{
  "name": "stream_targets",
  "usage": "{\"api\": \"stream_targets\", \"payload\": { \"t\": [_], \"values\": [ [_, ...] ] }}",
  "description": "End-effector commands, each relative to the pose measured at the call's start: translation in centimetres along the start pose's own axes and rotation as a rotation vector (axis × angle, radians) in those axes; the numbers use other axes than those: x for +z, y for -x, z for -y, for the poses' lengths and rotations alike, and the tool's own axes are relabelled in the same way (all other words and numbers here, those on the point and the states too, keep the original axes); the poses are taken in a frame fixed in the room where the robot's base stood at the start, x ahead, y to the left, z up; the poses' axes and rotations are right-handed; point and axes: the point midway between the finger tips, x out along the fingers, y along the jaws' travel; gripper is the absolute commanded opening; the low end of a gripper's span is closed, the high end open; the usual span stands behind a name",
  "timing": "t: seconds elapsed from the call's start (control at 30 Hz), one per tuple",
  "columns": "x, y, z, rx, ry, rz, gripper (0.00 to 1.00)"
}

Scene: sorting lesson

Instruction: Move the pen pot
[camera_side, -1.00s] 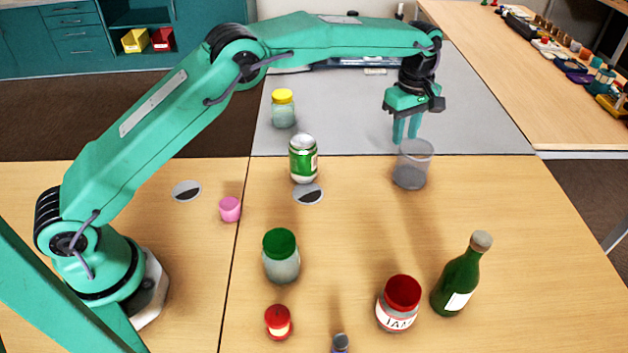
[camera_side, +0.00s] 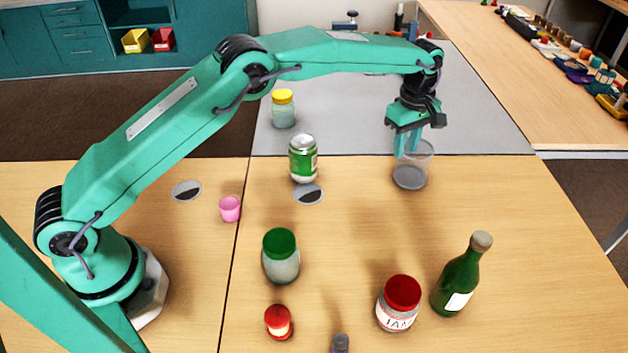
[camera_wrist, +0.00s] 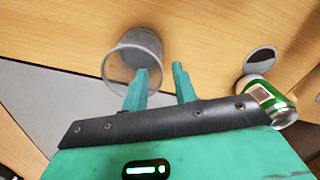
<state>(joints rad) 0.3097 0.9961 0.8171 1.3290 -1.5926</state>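The pen pot (camera_side: 410,178) is a see-through grey pot standing upright on the wooden table, by the front edge of the grey mat. My gripper (camera_side: 406,151) is right at its rim, pointing down, with its fingers apart. In the wrist view, the pen pot (camera_wrist: 143,47) shows its round open mouth. One finger of my gripper (camera_wrist: 161,69) overlaps that mouth and the other is to the right, outside the rim, so the wall appears to lie between them. I cannot tell whether either finger touches the pot.
A green and white can (camera_side: 303,160) stands left of the pot, with a yellow-lidded jar (camera_side: 283,113) behind it. In front are a pink cup (camera_side: 230,210), a green-lidded jar (camera_side: 281,262), a small red-lidded jar (camera_side: 278,324), a jam jar (camera_side: 398,310) and a green bottle (camera_side: 458,283).

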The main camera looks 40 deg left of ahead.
Motion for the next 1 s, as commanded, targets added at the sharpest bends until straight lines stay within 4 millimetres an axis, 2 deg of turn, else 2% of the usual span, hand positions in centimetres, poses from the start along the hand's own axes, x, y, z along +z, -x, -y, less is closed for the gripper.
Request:
{"api": "stream_targets", "payload": {
  "t": [0.4,0.6,0.9,1.0],
  "values": [
    [0.0,-4.7,0.1,-0.002,0.000,0.000,0.28],
    [0.0,-5.6,0.0,0.001,0.000,0.000,0.28],
    [0.0,-5.7,0.0,0.001,0.000,0.000,0.28],
    [0.0,-5.7,0.0,0.001,0.000,0.000,0.10]
  ]
}}
